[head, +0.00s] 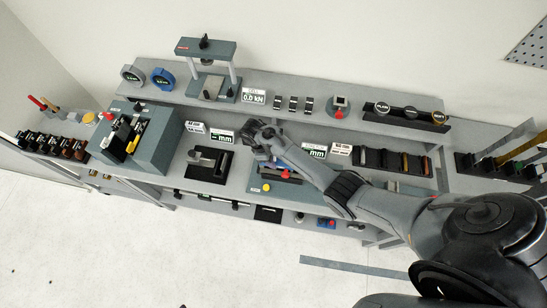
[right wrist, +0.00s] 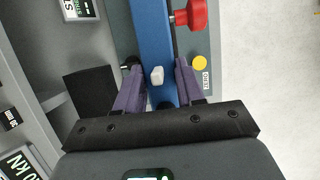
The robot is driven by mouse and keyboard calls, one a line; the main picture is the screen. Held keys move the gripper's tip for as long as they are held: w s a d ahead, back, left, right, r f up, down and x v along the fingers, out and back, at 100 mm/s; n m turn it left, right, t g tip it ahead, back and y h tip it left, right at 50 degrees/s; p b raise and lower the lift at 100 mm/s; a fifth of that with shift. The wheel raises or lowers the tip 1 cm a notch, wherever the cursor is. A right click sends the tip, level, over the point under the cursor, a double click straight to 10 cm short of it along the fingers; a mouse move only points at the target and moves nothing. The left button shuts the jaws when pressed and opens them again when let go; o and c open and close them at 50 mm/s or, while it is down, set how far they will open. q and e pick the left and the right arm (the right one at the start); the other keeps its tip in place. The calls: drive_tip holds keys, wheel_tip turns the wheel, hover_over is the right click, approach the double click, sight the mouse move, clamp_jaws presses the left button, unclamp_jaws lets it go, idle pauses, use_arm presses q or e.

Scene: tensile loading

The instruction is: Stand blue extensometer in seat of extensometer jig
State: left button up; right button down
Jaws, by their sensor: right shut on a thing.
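My right gripper (head: 262,150) is over the middle of the lower bench. The right wrist view shows its two purple fingers (right wrist: 157,72) shut on the blue extensometer (right wrist: 153,35), a long blue bar running up the picture between them. A little of its blue shows in the head view (head: 278,149) beside the gripper. Below is a teal base, which looks like the extensometer jig (head: 256,189), with a red knob (right wrist: 190,14) and a yellow ZERO button (right wrist: 200,62). The seat is hidden by the gripper and bar, so I cannot tell whether they touch. My left gripper is not seen.
A black fixture (head: 208,164) stands left of the jig, and a large teal block (head: 155,140) farther left. Small displays (head: 314,149) and dark holders (head: 385,160) line the right side. An upper shelf with a press frame (head: 206,68) runs behind. My right arm covers part of the bench.

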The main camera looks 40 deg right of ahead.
drive_tip(key=shift+r, duration=0.1)
drive_tip(key=shift+r+p, duration=0.1)
drive_tip(key=shift+p, duration=0.3)
drive_tip(key=shift+f+b, duration=1.35)
drive_tip(key=shift+f, duration=0.7)
drive_tip(key=shift+d+p, duration=0.1)
drive_tip(key=shift+p, duration=0.2)
drive_tip(key=shift+f+b, duration=0.65)
drive_tip(key=shift+f, duration=0.2)
drive_tip(key=shift+f+b, duration=0.5)
drive_tip(key=shift+f, duration=0.2)
